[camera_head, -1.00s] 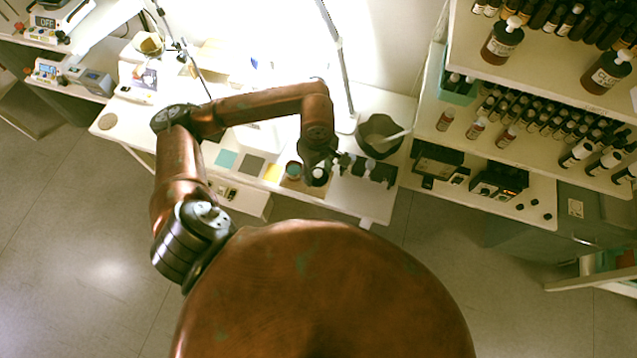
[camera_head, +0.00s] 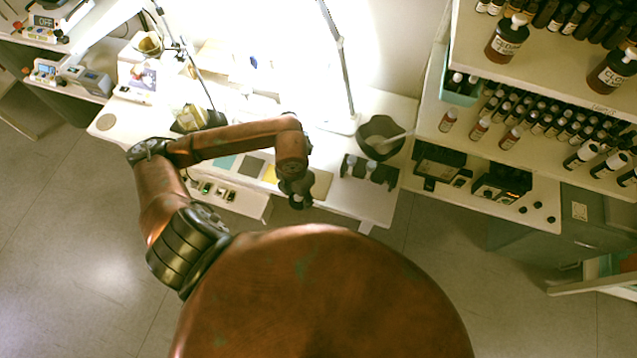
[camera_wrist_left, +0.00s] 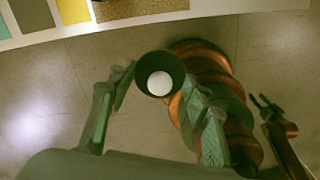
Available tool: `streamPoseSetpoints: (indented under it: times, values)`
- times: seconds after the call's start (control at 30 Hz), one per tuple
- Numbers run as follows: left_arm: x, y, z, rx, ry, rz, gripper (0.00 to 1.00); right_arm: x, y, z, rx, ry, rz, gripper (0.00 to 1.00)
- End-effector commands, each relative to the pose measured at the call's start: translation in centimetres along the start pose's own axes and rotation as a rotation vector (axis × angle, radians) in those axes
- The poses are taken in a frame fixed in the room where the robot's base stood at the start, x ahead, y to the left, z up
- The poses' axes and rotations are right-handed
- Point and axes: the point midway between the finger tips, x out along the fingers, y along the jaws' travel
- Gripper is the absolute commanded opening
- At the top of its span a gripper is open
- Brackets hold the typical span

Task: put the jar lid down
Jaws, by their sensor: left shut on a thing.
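My left gripper (camera_head: 297,203) hangs at the front edge of the white bench (camera_head: 345,205). In the left wrist view its fingers (camera_wrist_left: 158,88) are shut on a round dark-rimmed piece with a white disc inside, which I take to be the jar lid (camera_wrist_left: 160,83). The floor shows beneath the lid, beyond the bench edge. The lid cannot be made out clearly in the head view. No open jar shows; my left arm covers part of the bench. My right gripper (camera_wrist_left: 262,104) shows small at the right of the wrist view, its fingers apart and empty.
Coloured squares, one yellow (camera_wrist_left: 73,10) and one speckled brown (camera_wrist_left: 138,8), lie along the bench edge. Bottle shelves (camera_head: 540,70) rise further right.

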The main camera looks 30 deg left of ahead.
Motion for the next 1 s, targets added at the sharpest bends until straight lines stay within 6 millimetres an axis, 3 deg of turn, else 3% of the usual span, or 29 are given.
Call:
streamPoseSetpoints:
  times: [0.3,0.5,0.87,1.0]
  values:
    - [3.3,1.4,7.3,-0.001,0.001,-0.003,0.28,-0.2,0.4,-0.5,-0.003,0.006,0.004,0.40]
    - [6.9,2.1,10.3,0.000,0.002,-0.003,0.28,0.0,0.8,-0.4,-0.004,0.006,0.007,0.40]
    - [9.4,2.6,12.3,0.004,0.002,-0.002,0.28,0.1,0.9,-0.3,-0.004,0.005,0.009,0.40]
    - [11.5,2.5,12.2,0.003,0.005,-0.003,0.28,0.0,0.9,-0.4,-0.004,0.005,0.009,0.40]
